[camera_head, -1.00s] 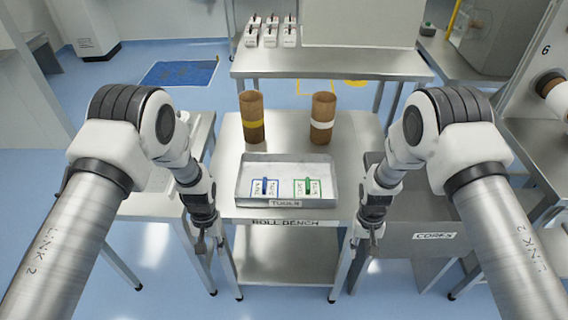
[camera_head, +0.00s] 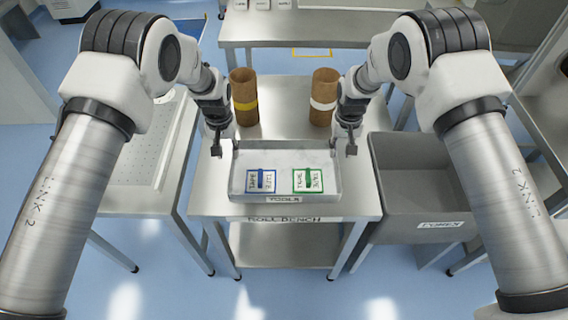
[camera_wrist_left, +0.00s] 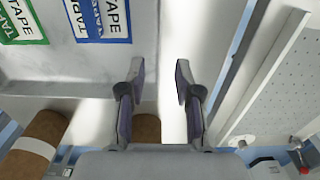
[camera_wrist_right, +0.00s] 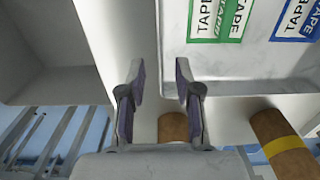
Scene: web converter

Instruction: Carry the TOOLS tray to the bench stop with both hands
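The TOOLS tray (camera_head: 284,199) is a shallow grey metal tray lying flat on the roll bench (camera_head: 206,204). It holds a blue-framed tape card (camera_head: 261,181) and a green-framed tape card (camera_head: 307,181). My left gripper (camera_head: 216,148) is open at the tray's back left corner. My right gripper (camera_head: 351,147) is open at its back right corner. In the left wrist view my fingers (camera_wrist_left: 159,82) appear either side of the tray's side edge; the right wrist view shows my other fingers (camera_wrist_right: 160,82) likewise. Whether they touch it, I cannot tell. I cannot make out a bench stop.
A yellow-banded cardboard tube (camera_head: 244,97) and a white-banded tube (camera_head: 323,97) stand behind the tray. A grey CORES bin (camera_head: 420,190) is right of the bench. A perforated table (camera_head: 135,195) is on the left. The bench's front strip is clear.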

